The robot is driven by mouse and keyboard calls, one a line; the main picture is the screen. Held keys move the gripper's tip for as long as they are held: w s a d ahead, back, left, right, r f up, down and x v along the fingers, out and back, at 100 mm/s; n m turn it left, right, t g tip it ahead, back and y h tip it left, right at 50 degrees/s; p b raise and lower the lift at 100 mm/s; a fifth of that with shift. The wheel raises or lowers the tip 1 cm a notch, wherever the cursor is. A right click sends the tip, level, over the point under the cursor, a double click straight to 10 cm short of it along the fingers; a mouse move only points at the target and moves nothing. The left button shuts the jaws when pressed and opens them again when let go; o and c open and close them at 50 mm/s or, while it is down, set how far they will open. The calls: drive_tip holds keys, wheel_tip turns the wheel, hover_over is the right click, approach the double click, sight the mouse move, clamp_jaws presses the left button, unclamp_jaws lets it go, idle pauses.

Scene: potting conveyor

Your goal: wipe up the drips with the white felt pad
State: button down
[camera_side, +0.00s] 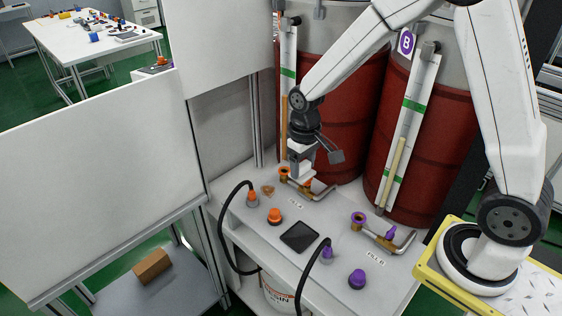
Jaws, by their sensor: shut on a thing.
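My gripper (301,162) points down at the back of the white bench, in front of the left red drum. It is shut on a small white block that looks like the white felt pad (301,173). The pad is beside the orange-handled tap, and whether it touches the bench or the tap is unclear. A brownish-orange patch of drips (267,190) lies on the bench to the left of the pad. The arm and tap may hide other drips.
The orange tap (284,173) and purple tap (358,218) stick out over the white bench (312,207). Orange (274,216) and purple (357,279) caps, black hoses and a dark square plate (300,237) occupy the front. Red drums (345,110) stand close behind.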

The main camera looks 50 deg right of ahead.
drive_tip(key=w+d+f+m, duration=0.2)
drive_tip(key=w+f+m, duration=0.2)
drive_tip(key=w+m, duration=0.45)
drive_tip(key=m, duration=0.9)
approach(264, 194)
drive_tip(key=d+r, duration=0.2)
drive_tip(key=d, duration=0.2)
drive_tip(key=shift+f, duration=0.3)
drive_tip(key=shift+f, duration=0.25)
drive_tip(key=shift+f, duration=2.75)
drive_tip(key=shift+f, duration=1)
drive_tip(key=shift+a, duration=0.15)
drive_tip(key=shift+a, duration=1.9)
drive_tip(key=shift+f, duration=0.1)
